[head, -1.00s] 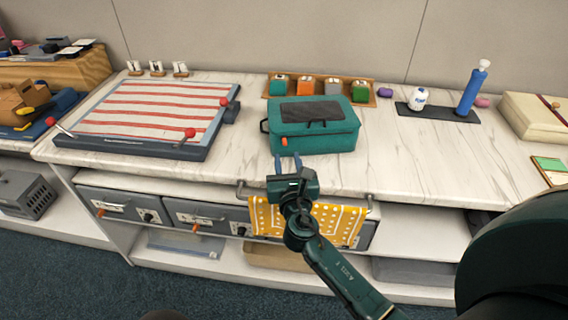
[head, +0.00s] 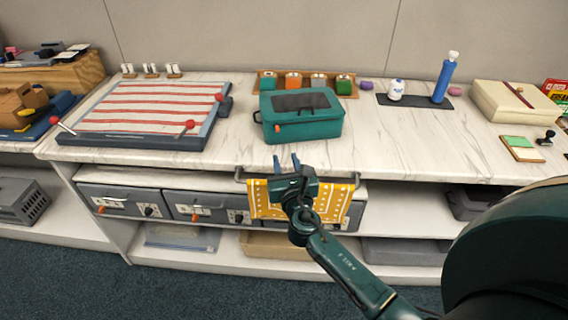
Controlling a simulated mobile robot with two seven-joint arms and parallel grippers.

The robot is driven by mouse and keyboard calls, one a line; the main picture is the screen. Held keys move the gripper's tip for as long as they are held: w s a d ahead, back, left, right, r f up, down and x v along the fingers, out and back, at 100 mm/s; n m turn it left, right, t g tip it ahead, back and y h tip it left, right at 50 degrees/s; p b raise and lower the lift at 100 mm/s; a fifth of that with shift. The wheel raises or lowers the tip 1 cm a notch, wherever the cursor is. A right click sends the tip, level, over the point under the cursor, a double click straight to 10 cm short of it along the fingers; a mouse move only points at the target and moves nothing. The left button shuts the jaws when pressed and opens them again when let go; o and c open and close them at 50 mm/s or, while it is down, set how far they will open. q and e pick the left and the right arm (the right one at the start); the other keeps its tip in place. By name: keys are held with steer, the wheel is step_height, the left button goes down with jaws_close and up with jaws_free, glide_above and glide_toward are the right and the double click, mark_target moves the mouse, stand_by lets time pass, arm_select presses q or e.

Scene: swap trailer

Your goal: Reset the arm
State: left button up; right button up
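My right arm comes in from the lower right of the head view. Its gripper (head: 286,162) points toward the counter, in front of the teal case (head: 305,128). The two fingers stand apart with a gap between them, and nothing shows in the gap. The gripper looks clear of the case, near the counter's front edge. The yellow patterned towel (head: 334,196) hangs on a rail behind the gripper and wrist, partly hidden by them. My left gripper is not in the picture.
The marble counter (head: 400,145) has bare room right of the case. A red-striped board (head: 150,112) with red-knobbed levers lies left. A blue bottle (head: 443,82) and a cream box (head: 510,106) stand right. Grey drawers (head: 120,201) sit below the counter.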

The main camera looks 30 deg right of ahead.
stand_by(0.5)
steer(key=s+a+f+m+g+y, duration=0.2)
steer(key=s+a+f+m, duration=0.1)
steer(key=s+f+m, duration=0.4)
steer(key=s+a+f+m+g+y, duration=0.2)
steer(key=s+a+f+m, duration=0.15)
steer(key=s+m, duration=0.35)
steer(key=s+a+f+m+g+y, duration=0.2)
steer(key=s+a+m+g+y, duration=0.1)
steer(key=s+m, duration=0.8)
steer(key=a+m+y, duration=0.1)
steer(key=a+m, duration=0.1)
steer(key=m, duration=0.3)
steer(key=shift+a+f, duration=0.15)
steer(key=shift+a, duration=0.05)
